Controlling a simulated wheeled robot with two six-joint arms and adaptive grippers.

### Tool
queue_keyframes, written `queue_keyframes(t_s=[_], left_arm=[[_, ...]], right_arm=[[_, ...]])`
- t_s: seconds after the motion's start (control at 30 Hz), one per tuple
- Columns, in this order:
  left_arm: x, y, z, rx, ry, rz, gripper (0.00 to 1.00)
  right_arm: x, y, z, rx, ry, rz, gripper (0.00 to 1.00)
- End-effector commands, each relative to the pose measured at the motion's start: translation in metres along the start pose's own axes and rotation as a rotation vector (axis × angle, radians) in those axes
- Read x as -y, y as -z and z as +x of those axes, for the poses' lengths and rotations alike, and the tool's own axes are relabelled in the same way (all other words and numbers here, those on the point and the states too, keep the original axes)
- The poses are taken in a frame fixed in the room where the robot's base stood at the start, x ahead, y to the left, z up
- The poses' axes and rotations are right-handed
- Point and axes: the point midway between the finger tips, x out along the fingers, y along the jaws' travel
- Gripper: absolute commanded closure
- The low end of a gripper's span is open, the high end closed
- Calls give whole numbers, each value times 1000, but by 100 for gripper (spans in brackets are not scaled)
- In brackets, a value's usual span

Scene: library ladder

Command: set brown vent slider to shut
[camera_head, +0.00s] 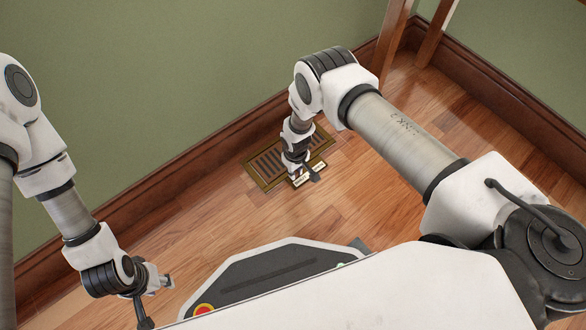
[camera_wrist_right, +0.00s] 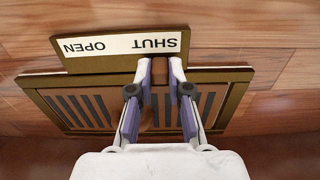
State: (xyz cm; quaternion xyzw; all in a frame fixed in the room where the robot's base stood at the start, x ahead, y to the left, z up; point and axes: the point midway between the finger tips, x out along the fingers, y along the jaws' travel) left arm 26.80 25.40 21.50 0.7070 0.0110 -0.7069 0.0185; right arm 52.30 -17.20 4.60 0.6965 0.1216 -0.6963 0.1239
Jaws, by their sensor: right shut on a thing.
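The brass floor vent (camera_head: 262,171) with dark slats lies on the wooden floor by the wall; it also shows in the right wrist view (camera_wrist_right: 240,76). Its label plate (camera_wrist_right: 120,45) carries the words OPEN and SHUT, upside down there, with SHUT at the right. My right gripper (camera_wrist_right: 161,62) points down at the vent, shut on the brown slider (camera_wrist_right: 160,78), which shows only in part between the fingers. The fingertips are beside the word SHUT. In the head view my right gripper (camera_head: 298,174) hides the slider. My left gripper (camera_head: 157,298) is open and empty, away from the vent.
A brown baseboard (camera_head: 170,190) and green wall run behind the vent. Wooden ladder legs (camera_head: 392,40) stand at the upper right. The floor (camera_head: 370,170) around the vent is clear.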

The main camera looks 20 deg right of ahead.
Motion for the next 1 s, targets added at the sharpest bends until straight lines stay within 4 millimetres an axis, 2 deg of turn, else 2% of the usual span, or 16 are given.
queue_keyframes(t_s=[0.3, 0.33, 0.4, 0.77, 0.87, 1.0], left_arm=[[0, 0, 0, -1, 0, 1, 61], [0, 0, 0, -1, 0, 1, 61], [0, 0, 0, -1, 0, 1, 61], [0, 0, 0, -1, 0, 1, 61], [0, 0, 0, -1, 0, 1, 61], [0, 0, 0, -1, 0, 1, 61]], right_arm=[[1, 0, 0, 2, 1, -1, 100], [1, -1, 0, 2, 1, -1, 79], [1, -1, 0, 3, 1, -1, 56], [0, 1, -6, 1, 0, 0, 56], [0, 1, -21, 0, 0, -1, 56], [0, 2, -55, -1, -1, -1, 56]])
